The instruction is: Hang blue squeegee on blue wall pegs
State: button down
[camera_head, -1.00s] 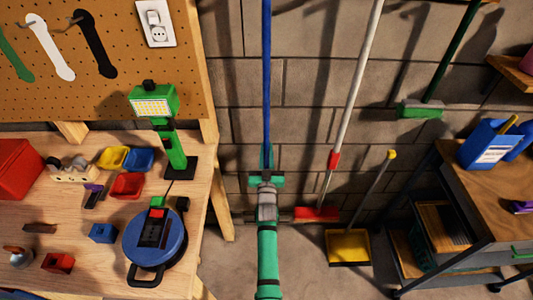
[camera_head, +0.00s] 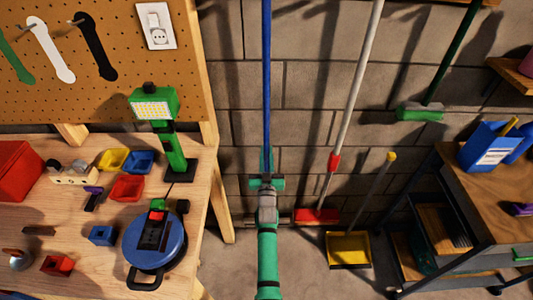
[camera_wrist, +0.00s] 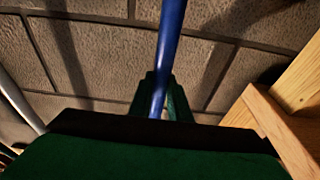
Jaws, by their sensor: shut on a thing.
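The blue squeegee (camera_head: 266,80) shows as a long blue pole, close to upright, that runs out of the top of the head view. Its head is not in view. My green gripper (camera_head: 267,168) is shut around the pole in front of the grey block wall. In the wrist view the pole (camera_wrist: 170,40) passes down between the green fingers (camera_wrist: 162,98). No blue wall pegs can be made out; the upper wall is outside the frame.
The wooden workbench (camera_head: 205,215) stands close on the left, a trolley (camera_head: 455,190) at right.

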jog(key=shift+f, duration=0.5)
jog(key=c, duration=1.6)
grip_release()
jog(key=shift+o, duration=0.2)
jog(key=shift+s+d+f, duration=0.1)
jog(key=shift+f, duration=0.05)
jog(key=s+a+f+g, duration=0.1)
jog(key=s+f, duration=0.2)
jog(key=s, duration=1)
jog(key=s+f+g, duration=0.1)
jog(key=s+f, duration=0.1)
jog(key=s, duration=1.1)
jog(key=s+a+f+g, duration=0.1)
jog(key=s+f, duration=0.2)
jog(key=s, duration=1)
jog(key=s+d+r+g, duration=0.1)
jog(key=s+r, duration=0.4)
jog(key=s, duration=0.5)
jog(key=s+r+g, duration=0.1)
jog(key=s+r, duration=0.5)
jog(key=s, duration=0.4)
jog(key=shift+s+d+r, duration=0.15)
jog(key=shift+s+d, duration=0.1)
jog(key=shift+d, duration=0.15)
